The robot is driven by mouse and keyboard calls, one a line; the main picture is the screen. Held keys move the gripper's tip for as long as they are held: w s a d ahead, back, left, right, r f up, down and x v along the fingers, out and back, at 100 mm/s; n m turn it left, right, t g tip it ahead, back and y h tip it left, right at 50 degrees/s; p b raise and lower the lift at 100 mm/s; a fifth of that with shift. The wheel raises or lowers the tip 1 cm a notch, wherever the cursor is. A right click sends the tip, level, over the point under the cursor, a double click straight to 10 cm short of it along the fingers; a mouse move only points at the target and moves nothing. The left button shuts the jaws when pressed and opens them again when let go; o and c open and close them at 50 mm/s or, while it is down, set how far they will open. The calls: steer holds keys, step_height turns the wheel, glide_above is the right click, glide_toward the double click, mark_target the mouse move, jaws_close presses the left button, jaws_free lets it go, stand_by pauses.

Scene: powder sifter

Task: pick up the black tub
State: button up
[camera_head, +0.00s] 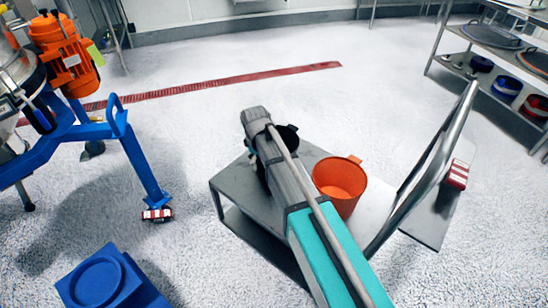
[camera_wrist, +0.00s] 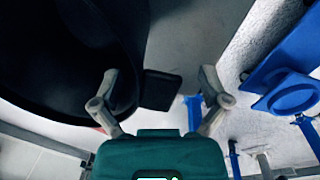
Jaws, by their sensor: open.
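The black tub (camera_head: 291,135) stands on the grey cart (camera_head: 231,183), mostly hidden behind my arm in the head view. In the wrist view the black tub (camera_wrist: 70,60) fills the upper left, with its dark inside showing. A flat black tab (camera_wrist: 161,90) on its side points right and lies between my fingers in the picture. My gripper (camera_wrist: 159,76) is open, with one finger overlapping the tub's side and the other to the right of the tab. I see no clear contact with the tab. The fingers are not clearly seen in the head view.
An orange tub (camera_head: 340,180) stands on the cart just right of my arm. The cart's metal handle (camera_head: 425,170) rises at the right. A blue machine frame (camera_head: 105,135) stands at the left, a blue block (camera_head: 110,282) lower left. A shelf rack (camera_head: 480,65) is at upper right.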

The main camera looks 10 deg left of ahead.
jaws_close()
stand_by(0.5)
steer(key=shift+r, duration=0.1)
step_height(320, 180, up, 10)
steer(key=p, duration=1)
stand_by(0.7)
